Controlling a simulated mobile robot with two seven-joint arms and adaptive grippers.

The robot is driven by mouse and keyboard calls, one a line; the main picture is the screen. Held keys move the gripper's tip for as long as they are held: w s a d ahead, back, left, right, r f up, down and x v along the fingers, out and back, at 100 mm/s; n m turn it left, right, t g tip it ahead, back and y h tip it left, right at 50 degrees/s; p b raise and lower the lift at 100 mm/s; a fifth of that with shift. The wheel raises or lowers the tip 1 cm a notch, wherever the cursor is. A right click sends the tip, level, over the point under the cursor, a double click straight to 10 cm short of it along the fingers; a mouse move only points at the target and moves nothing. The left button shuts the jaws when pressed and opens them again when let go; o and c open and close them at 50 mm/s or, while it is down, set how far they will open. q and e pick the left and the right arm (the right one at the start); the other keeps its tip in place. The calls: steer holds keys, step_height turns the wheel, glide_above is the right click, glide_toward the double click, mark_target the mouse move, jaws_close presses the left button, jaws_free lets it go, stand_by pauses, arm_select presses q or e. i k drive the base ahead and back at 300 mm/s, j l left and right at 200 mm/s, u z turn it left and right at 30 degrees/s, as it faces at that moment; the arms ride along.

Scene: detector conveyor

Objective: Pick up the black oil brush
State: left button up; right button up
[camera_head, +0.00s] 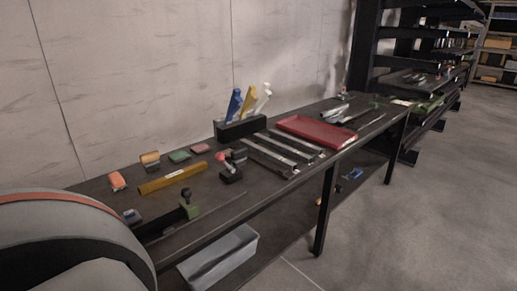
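I cannot tell for sure which item is the black oil brush. A black item with a red knob (231,174) stands further right, near the middle of the table. Neither of my grippers is in view. A rounded grey part with an orange stripe, which looks like mine, covers the lower left and hides that end of the table.
A grey bin (219,258) sits below. Dark shelving (362,45) stands behind right; floor at right is clear.

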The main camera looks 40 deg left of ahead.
mark_target(238, 157)
steer(key=i+u, duration=0.25)
steer(key=u, duration=0.2)
steer(key=i+l+u, duration=0.2)
steer(key=u, duration=0.25)
steer(key=i+l+u, duration=0.2)
steer(key=u, duration=0.25)
steer(key=i+l+u, duration=0.15)
steer(key=l+u, duration=0.25)
steer(key=i+l+u, duration=0.1)
steer(key=l+u, duration=0.2)
steer(key=u, duration=0.15)
steer(key=i+l+u, duration=0.1)
steer(key=l+u, duration=0.7)
